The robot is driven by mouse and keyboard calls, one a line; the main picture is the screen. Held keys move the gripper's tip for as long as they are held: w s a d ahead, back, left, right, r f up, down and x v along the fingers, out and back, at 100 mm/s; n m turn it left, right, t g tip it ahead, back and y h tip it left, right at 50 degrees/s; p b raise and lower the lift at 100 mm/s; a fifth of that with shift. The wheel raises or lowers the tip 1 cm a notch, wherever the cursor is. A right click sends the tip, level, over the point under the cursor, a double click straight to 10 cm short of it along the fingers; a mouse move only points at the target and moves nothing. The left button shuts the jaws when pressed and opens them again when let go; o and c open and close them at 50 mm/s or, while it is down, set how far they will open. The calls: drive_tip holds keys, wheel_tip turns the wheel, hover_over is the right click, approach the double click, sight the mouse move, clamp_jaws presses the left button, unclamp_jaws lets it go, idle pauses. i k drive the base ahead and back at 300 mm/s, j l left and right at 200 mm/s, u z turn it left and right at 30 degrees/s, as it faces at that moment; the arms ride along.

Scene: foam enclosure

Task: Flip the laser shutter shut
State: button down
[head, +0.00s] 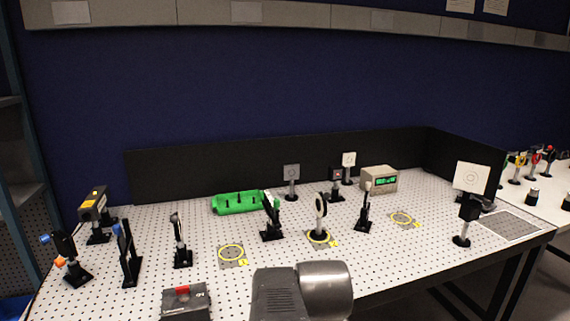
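I cannot tell for sure which part is the laser shutter. A black box with a yellow label (95,207), which looks like the laser, stands on a post at the far left of the perforated table (205,225). In front of it are a black mount with blue and orange knobs (66,253) and a tall black plate mount with a blue top (128,255). A small dark mount with a red spot (336,182) stands at the back. Part of my arm shows at the bottom middle; my gripper's fingers are not in view.
Several post-mounted optics stand mid-table, including a round lens mount (320,218). A green tray (238,202) and a display box (379,179) are at the back. A red-topped box (186,301) is at the front. A white target card (471,178) stands right. Black panels edge the back.

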sight(116, 229)
drive_tip(key=z, duration=0.6)
drive_tip(key=u, duration=1.9)
